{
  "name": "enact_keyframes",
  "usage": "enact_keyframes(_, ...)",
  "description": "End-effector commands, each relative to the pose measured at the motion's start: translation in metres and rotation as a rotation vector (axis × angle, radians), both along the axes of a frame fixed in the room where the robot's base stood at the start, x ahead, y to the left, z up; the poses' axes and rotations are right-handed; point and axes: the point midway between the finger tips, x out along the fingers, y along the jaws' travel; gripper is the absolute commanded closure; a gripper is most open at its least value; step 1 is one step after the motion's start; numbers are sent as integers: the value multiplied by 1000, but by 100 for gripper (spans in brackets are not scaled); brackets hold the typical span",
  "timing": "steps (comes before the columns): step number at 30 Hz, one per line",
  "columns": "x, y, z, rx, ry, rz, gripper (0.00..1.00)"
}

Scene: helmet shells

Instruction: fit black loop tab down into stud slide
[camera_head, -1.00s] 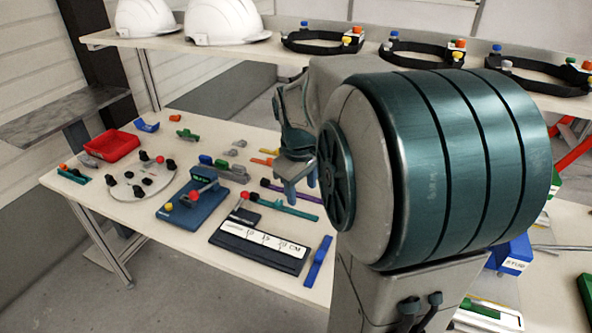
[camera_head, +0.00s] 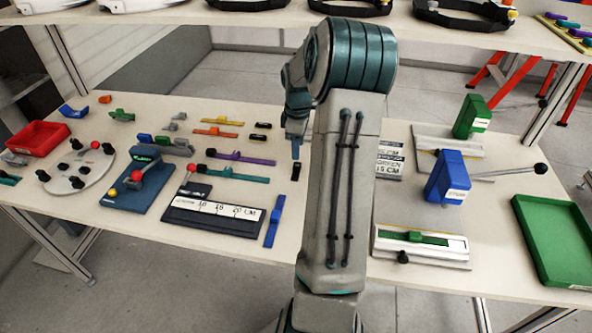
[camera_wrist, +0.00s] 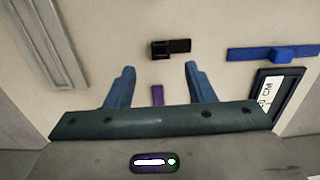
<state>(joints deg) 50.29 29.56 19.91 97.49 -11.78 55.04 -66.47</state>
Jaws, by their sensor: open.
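A small black tab (camera_head: 295,171) lies on the table just in front of my gripper (camera_head: 296,148). In the wrist view the black tab (camera_wrist: 170,47) lies just beyond the fingertips, with a raised block at one end. My gripper (camera_wrist: 159,70) is open and empty, its two blue fingers well apart. A green slider (camera_head: 428,238) sits in a white rail (camera_head: 385,236) on a plate to the right of my arm. I cannot tell whether this is the stud slide. My arm hides part of the middle of the table.
Left of the gripper lie purple (camera_head: 240,157) and teal (camera_head: 235,174) strips, a blue bar (camera_head: 273,222) and a ruler board (camera_head: 215,210). Two small black pieces (camera_head: 262,125) lie farther back. Blue (camera_head: 448,178) and green (camera_head: 472,117) blocks stand at right, near a green tray (camera_head: 553,240).

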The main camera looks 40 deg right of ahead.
Motion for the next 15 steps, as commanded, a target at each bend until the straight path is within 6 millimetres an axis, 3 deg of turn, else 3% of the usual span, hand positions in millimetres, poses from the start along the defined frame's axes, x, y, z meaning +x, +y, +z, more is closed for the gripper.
enact_keyframes(8, 0, 1, -23, 0, 1, 1, 51)
enact_keyframes(15, 0, 3, -59, 2, 3, 1, 51)
